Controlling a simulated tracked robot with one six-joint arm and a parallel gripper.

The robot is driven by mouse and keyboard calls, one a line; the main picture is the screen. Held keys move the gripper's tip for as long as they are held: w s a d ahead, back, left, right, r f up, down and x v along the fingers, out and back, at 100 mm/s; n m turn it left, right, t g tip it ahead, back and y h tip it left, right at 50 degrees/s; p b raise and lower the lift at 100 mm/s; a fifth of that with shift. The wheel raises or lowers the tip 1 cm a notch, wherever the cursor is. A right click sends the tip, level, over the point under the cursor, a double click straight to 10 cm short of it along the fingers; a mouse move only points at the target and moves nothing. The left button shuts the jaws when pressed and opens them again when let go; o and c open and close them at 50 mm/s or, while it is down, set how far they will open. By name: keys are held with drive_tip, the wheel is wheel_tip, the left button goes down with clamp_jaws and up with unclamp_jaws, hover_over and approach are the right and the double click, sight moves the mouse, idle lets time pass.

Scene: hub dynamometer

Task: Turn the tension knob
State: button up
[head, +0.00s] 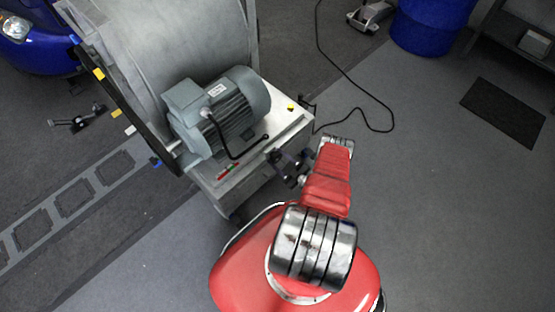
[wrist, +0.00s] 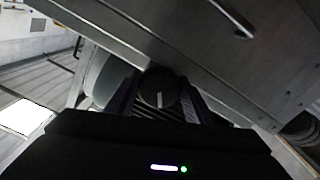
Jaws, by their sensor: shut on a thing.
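The tension knob (wrist: 158,86) is a dark round knob with a pale pointer line, near the middle of the wrist view. The line looks nearly upright in that view. My gripper (wrist: 160,96) has a dark ribbed finger on each side of the knob and is shut on it. In the head view my gripper (head: 286,167) is at the side of the grey machine cabinet (head: 215,188), below its top. The knob cannot be made out in the head view.
A grey-green motor (head: 222,108) sits on the cabinet beside a large grey drum (head: 180,45). A bent black lever (head: 236,155) stands above the cabinet's top. A black cable (head: 350,75) lies on the floor. The floor to the right is mostly clear.

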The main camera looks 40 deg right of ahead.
drive_tip(key=m, duration=0.3)
drive_tip(key=shift+s+a+f, duration=0.1)
drive_tip(key=shift+a, duration=0.2)
idle(0.3)
drive_tip(key=o, duration=1)
drive_tip(key=shift+o, duration=0.2)
drive_tip(key=shift+s, duration=0.1)
drive_tip(key=shift+s+d, duration=0.2)
drive_tip(key=shift+s, duration=0.35)
drive_tip(key=s, duration=1.2)
drive_tip(key=shift+s, duration=0.25)
